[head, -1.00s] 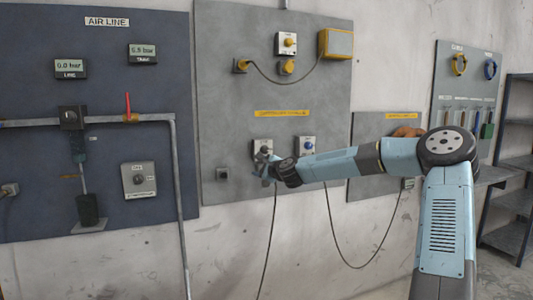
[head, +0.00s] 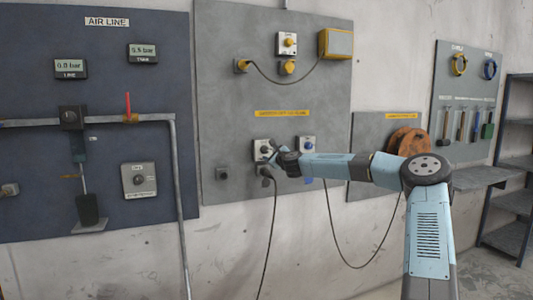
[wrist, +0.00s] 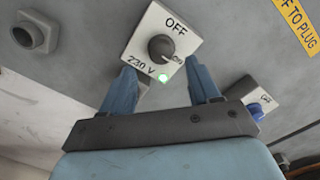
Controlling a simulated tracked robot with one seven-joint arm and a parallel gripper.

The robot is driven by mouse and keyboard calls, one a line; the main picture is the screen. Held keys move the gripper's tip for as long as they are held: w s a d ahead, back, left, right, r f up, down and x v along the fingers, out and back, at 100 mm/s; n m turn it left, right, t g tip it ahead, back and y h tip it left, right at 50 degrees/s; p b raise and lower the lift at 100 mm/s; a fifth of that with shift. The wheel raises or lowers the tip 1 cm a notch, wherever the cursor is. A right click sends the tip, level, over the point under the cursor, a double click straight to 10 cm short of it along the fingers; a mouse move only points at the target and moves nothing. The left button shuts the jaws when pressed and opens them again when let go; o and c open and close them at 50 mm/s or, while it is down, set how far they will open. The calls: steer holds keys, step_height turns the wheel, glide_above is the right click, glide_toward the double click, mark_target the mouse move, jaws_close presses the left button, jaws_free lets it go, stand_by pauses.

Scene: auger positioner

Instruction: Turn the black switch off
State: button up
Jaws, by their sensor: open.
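The black switch (wrist: 160,48) is a round knob on a pale plate (wrist: 142,36) marked OFF, ON and 230 V. Its pointer appears turned toward the ON mark, and a green light (wrist: 163,77) glows on the plate. In the head view the switch plate (head: 261,151) is on the middle grey panel, partly behind my gripper. My gripper (wrist: 161,76) is open and empty, its blue fingers apart below the knob in the wrist view. The gripper (head: 275,154) also shows in the head view, close in front of the plate. I cannot tell if it touches anything.
A blue switch (wrist: 255,110) on a similar plate is close to the right. A black plug (head: 266,172) with a hanging cable is below the black switch. A grey socket (wrist: 36,33) is to the left. An orange reel (head: 407,143) is behind my arm.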

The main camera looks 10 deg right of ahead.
mark_target(266, 151)
steer(key=shift+w+a, duration=0.15)
steer(key=shift+w, duration=0.8)
steer(key=shift+w+a, duration=0.2)
steer(key=shift+w, duration=0.7)
steer(key=shift+w+a, duration=0.15)
steer(key=shift+w, duration=0.8)
steer(key=c, duration=1)
